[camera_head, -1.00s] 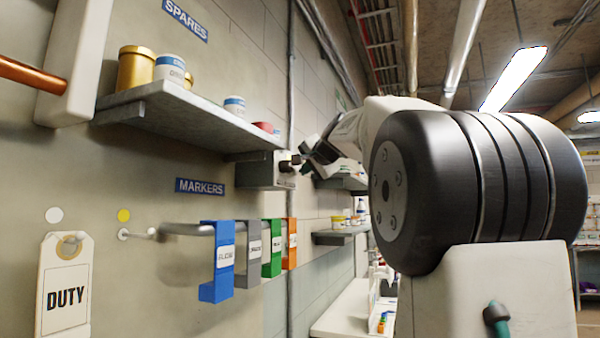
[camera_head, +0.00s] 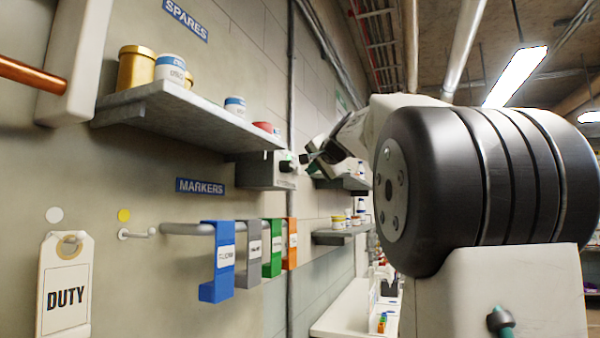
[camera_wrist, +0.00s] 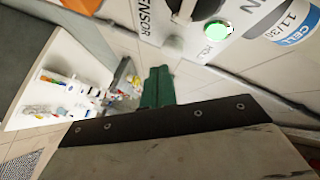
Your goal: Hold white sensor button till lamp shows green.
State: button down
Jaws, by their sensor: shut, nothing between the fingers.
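The grey sensor box (camera_head: 265,171) is fixed to the wall under the shelf's far end. In the wrist view its white front (camera_wrist: 152,18) carries the word SENSOR, and a round lamp (camera_wrist: 217,29) glows green. A pale rounded part at the top edge of that view may be the white button; it is cut off, so I cannot be sure. My gripper (camera_head: 305,158) is just right of the box face with a small gap, not touching it. In the wrist view its green fingers (camera_wrist: 158,84) are together and empty.
A shelf (camera_head: 190,122) with jars and tins juts out above the box. Below it, a rail (camera_head: 185,229) carries several coloured markers. A DUTY tag (camera_head: 64,295) hangs at left. A white bench (camera_head: 345,308) stands lower down beyond the rail.

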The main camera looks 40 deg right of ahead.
jog(key=shift+s+d, duration=0.3)
jog(key=shift+s, duration=0.45)
jog(key=shift+s+d, duration=0.35)
jog(key=shift+s, duration=0.4)
jog(key=shift+s+d, duration=0.3)
jog(key=shift+s, duration=0.45)
jog(key=s+a+f+n+g+y, duration=0.25)
jog(key=a+f, duration=0.45)
jog(key=f, duration=0.5)
jog(key=s+a+f+n+g+y, duration=0.1)
jog(key=a+f+n+g+y, duration=0.2)
jog(key=a+f, duration=0.65)
jog(key=s+a+f+n+g, duration=0.7)
jog(key=s+a+f+n, duration=0.3)
jog(key=s+a+f, duration=1)
jog(key=shift+s+a+f, duration=0.2)
jog(key=shift+a+f, duration=0.8)
jog(key=shift+f, duration=1.2)
jog(key=shift+n, duration=0.25)
